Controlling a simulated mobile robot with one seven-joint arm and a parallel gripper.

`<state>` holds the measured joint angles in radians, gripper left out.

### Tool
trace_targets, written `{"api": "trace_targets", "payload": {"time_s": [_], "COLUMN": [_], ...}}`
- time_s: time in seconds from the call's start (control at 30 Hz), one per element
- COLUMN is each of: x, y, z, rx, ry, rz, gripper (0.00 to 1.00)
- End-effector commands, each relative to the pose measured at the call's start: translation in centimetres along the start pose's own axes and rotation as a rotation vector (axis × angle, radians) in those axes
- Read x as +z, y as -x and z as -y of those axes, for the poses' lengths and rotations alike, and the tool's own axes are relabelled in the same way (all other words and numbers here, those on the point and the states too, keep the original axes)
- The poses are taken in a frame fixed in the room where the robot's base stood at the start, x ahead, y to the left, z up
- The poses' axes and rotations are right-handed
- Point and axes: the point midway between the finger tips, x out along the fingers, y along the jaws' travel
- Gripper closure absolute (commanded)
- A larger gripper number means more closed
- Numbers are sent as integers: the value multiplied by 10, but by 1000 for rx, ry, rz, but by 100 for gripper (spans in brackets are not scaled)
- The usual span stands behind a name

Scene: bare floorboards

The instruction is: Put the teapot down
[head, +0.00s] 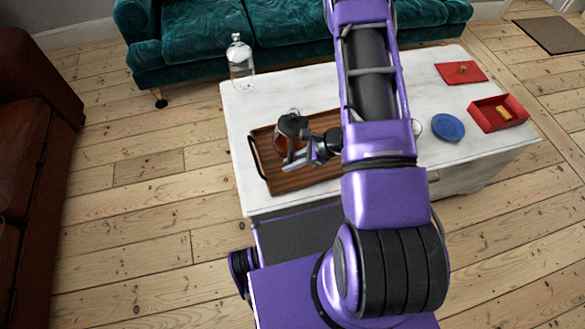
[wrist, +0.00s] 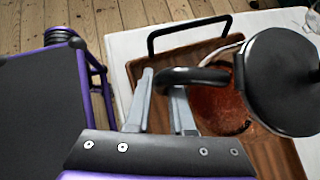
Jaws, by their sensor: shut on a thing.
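The teapot (head: 291,130) has a dark lid, a dark handle and a glassy body with reddish-brown contents. In the head view it is at the wooden tray on the white table, partly hidden by my gripper (head: 298,160). In the wrist view the teapot (wrist: 222,108) is over the tray, with its black handle (wrist: 195,79) reaching between the fingers of my gripper (wrist: 163,100). My gripper is shut on the handle. The wooden tray (head: 270,170) has dark end handles. I cannot tell whether the teapot's base touches the tray.
The white table (head: 240,108) also holds a clear bottle (head: 241,62) at the back left. A blue plate (head: 448,127), an open red box (head: 498,113) and its red lid (head: 452,73) are on the right. A green sofa (head: 200,45) stands behind, a brown one (head: 30,130) at left.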

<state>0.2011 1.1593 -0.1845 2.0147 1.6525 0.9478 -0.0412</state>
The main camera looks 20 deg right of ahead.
Motion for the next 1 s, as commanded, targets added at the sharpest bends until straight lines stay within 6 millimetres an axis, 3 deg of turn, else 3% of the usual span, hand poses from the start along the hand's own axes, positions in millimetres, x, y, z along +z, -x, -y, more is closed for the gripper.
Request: {"api": "trace_targets", "payload": {"time_s": [0.33, 0.73, 0.77, 0.8, 0.9, 1.0], "x": [-26, -29, -29, -29, -29, -29], "y": [-27, -30, -30, -29, -29, -29], "z": [0, 0, -1, -1, -1, -1], "rx": [0, -1, 0, 0, 0, 0], "ry": [2, 2, 0, 0, 0, 0], "rz": [1, 2, 0, 0, 0, 0], "gripper": [100, 100, 74, 66, 49, 49]}}
